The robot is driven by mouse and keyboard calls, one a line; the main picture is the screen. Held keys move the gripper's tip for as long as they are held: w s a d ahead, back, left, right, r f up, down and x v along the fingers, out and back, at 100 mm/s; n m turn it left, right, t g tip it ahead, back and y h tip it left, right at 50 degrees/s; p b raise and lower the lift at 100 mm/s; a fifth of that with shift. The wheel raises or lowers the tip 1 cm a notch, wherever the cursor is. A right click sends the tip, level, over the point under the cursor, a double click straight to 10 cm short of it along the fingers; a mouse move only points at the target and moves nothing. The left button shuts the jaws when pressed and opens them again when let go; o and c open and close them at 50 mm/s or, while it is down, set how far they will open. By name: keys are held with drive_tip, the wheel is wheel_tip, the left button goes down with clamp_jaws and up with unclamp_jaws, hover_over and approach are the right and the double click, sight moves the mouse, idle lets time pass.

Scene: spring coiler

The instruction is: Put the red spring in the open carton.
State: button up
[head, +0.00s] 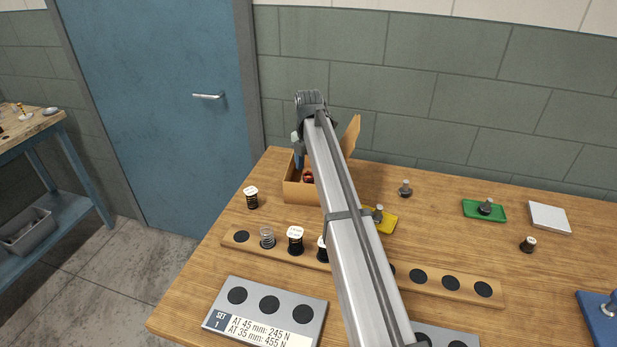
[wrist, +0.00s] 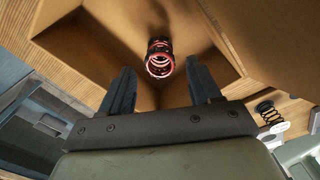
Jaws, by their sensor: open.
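The open carton (head: 301,194) stands at the back left of the table with a flap raised; its inside fills much of the wrist view (wrist: 100,32). The red spring (wrist: 159,58) is inside the carton, seen nearly end-on; a little of its red shows in the head view (head: 308,177). My gripper (wrist: 161,72) is open, one finger to each side in the picture, with the spring showing just beyond the fingertips. The fingers do not close on it. Whether the spring touches the carton floor is unclear. My arm hides part of the carton in the head view.
A wooden strip (head: 455,285) with round black spots holds several springs in front of the carton. A capped black spring (head: 251,198) stands left of it. A grey SET 1 plate (head: 262,310), yellow tray (head: 388,226), green tray (head: 470,209) and white pad (head: 549,217) lie around.

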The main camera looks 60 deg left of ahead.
sight(309, 175)
wheel_tip(309, 175, up, 7)
drive_tip(key=shift+f, duration=0.2)
